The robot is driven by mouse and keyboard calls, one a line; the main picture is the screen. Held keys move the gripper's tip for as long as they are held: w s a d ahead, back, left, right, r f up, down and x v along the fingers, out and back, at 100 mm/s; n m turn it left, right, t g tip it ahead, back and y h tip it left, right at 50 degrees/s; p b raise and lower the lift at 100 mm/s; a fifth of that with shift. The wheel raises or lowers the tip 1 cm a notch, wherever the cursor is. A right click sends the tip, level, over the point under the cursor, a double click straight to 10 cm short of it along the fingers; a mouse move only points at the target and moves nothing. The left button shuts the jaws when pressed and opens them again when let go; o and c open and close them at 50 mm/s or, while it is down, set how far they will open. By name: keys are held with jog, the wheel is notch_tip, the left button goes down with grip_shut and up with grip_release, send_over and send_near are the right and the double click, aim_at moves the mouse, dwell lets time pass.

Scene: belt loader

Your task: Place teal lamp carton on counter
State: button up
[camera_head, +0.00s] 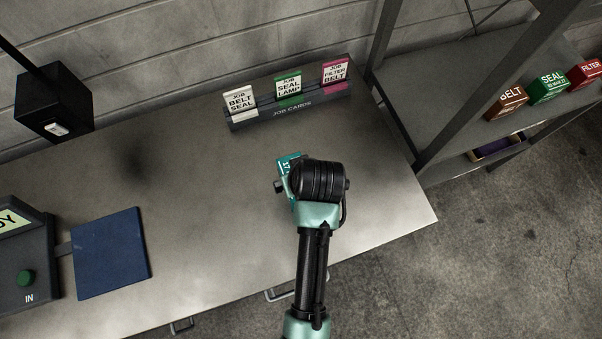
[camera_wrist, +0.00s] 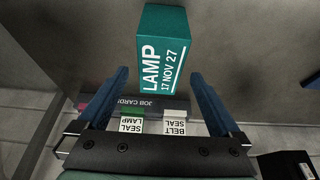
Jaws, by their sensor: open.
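The teal lamp carton (camera_head: 287,163), labelled LAMP 17 NOV 27, is on the counter (camera_head: 210,205), partly hidden behind my wrist in the head view. In the wrist view the carton (camera_wrist: 163,30) shows between and beyond the tips of my gripper (camera_wrist: 160,72). The two blue fingers are apart, one on each side of the carton. The head view mostly hides the fingers behind my wrist.
A job card holder (camera_head: 290,106) with three cards stands at the back of the counter. A blue pad (camera_head: 110,253) and a dark console (camera_head: 27,262) are at left. A shelf (camera_head: 450,85) at right holds brown, green and red cartons. The counter's middle is clear.

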jog(key=v, duration=0.5)
jog(key=w+r+m+t, duration=0.1)
jog(key=w+r+t, duration=0.35)
jog(key=r, duration=0.65)
jog(key=w+d+r+t+h, duration=0.1)
jog(key=w+r+t, duration=0.3)
jog(key=r, duration=0.6)
jog(key=w+r+m+t, duration=0.1)
jog(key=w+r+t, duration=0.2)
jog(key=w+r, duration=0.55)
jog(key=s+r+t, duration=0.4)
jog(key=s+r, duration=0.1)
jog(key=r, duration=0.6)
jog(key=s+a+r+m+t, duration=0.1)
jog(key=s+r+t, duration=0.2)
jog(key=r, duration=0.8)
jog(key=s+a+r+t, duration=0.1)
jog(key=s+r+t, duration=0.3)
jog(key=s+r, duration=0.3)
notch_tip(320, 180, up, 4)
jog(key=shift+r+m+t, duration=0.25)
jog(key=shift+m+t, duration=0.05)
jog(key=shift+t, duration=0.05)
